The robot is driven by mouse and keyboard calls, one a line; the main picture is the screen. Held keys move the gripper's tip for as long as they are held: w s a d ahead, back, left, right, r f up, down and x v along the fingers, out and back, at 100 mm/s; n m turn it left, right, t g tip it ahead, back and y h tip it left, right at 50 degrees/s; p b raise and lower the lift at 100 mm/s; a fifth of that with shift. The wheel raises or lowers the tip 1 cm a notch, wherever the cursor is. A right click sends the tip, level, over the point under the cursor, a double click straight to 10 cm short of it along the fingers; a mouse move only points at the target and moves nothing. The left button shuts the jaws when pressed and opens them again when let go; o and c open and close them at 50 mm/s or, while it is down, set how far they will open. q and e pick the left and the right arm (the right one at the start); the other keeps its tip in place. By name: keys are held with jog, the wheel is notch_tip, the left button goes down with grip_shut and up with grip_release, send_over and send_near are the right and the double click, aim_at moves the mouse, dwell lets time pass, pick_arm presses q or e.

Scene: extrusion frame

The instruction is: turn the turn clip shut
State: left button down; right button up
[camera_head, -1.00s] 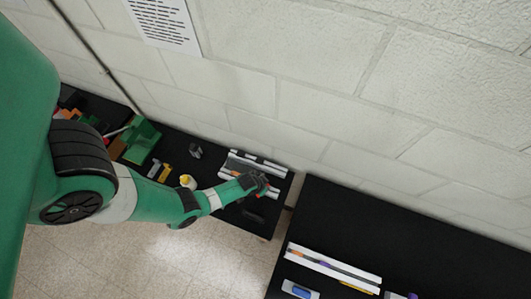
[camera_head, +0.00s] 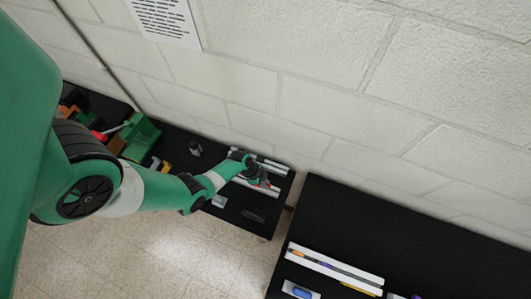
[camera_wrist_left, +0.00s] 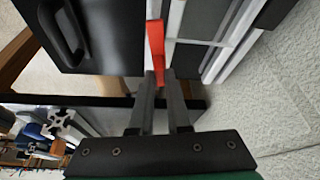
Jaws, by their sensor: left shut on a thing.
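My left gripper (camera_wrist_left: 161,78) is shut on the near end of the red clip. In the head view my left gripper (camera_head: 262,181) is over the extrusion frame (camera_head: 276,164) on the black table, close to the wall. The arm and gripper hide part of the frame there. My right gripper is not in view.
A green bin (camera_head: 140,138) and small parts stand left on the same table. A dark handle (camera_wrist_left: 62,32) shows in the wrist view. A second black table (camera_head: 400,235) at right holds a white rail (camera_head: 335,267). The wall (camera_head: 330,110) rises behind.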

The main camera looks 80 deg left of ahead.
pick_arm(q)
jog(key=shift+m+g+h+p, duration=0.3)
jog(key=shift+m+h+p, duration=0.1)
jog(key=shift+m, duration=0.7)
jog(key=c, duration=0.9)
grip_release()
